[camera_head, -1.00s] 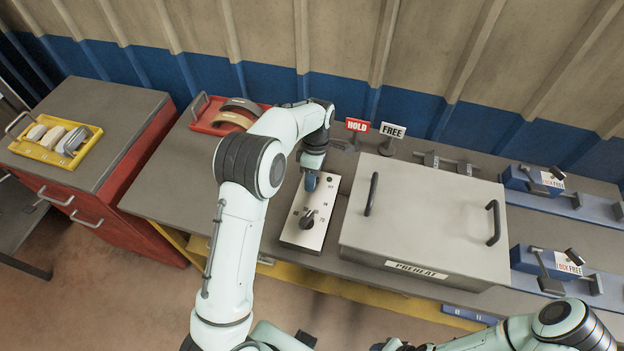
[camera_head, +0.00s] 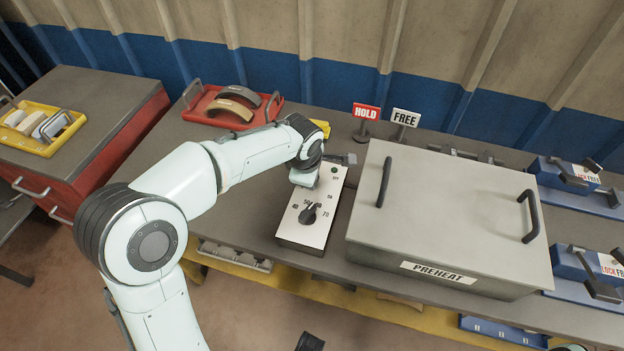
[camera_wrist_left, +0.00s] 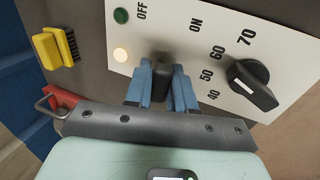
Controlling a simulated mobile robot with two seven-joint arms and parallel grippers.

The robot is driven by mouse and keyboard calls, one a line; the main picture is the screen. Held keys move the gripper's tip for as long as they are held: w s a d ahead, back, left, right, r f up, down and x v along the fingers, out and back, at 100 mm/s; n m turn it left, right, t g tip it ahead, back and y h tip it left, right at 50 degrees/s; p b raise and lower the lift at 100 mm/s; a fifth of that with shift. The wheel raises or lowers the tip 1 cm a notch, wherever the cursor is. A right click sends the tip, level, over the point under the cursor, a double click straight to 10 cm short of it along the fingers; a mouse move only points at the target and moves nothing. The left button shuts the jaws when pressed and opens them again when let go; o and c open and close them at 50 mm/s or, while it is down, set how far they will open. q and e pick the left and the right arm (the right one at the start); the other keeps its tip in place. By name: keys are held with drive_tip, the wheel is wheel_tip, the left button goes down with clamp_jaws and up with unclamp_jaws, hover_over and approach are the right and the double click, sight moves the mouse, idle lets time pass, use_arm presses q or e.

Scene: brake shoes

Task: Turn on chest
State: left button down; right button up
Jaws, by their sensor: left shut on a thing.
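The chest is a grey lidded box (camera_head: 450,215) labelled PREHEAT, with two dark handles on its closed lid. Left of it is a white control panel (camera_head: 290,228) with a dark temperature dial (camera_head: 308,214); the dial also shows in the left wrist view (camera_wrist_left: 252,84). My left gripper (camera_wrist_left: 161,88) has its blue fingers shut on a dark switch (camera_wrist_left: 160,80) near the OFF and ON marks. The switch's exact setting is hard to tell. A pale lamp (camera_wrist_left: 120,54) looks lit beside a green lamp (camera_wrist_left: 121,15). My right gripper cannot be made out.
HOLD (camera_head: 366,111) and FREE (camera_head: 405,118) signs stand behind the chest. A red tray (camera_head: 206,115) with curved shoes is at the back left. A yellow brush (camera_wrist_left: 55,47) lies near the panel. Blue fixtures (camera_head: 562,173) are at the right.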

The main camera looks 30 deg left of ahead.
idle(0.4)
use_arm(q)
drive_tip(key=c, duration=1)
unclamp_jaws()
drive_tip(key=shift+c, duration=0.2)
drive_tip(key=p+v, duration=0.2)
drive_tip(key=v, duration=1.1)
drive_tip(key=shift+s, duration=0.2)
drive_tip(key=shift+r, duration=0.1)
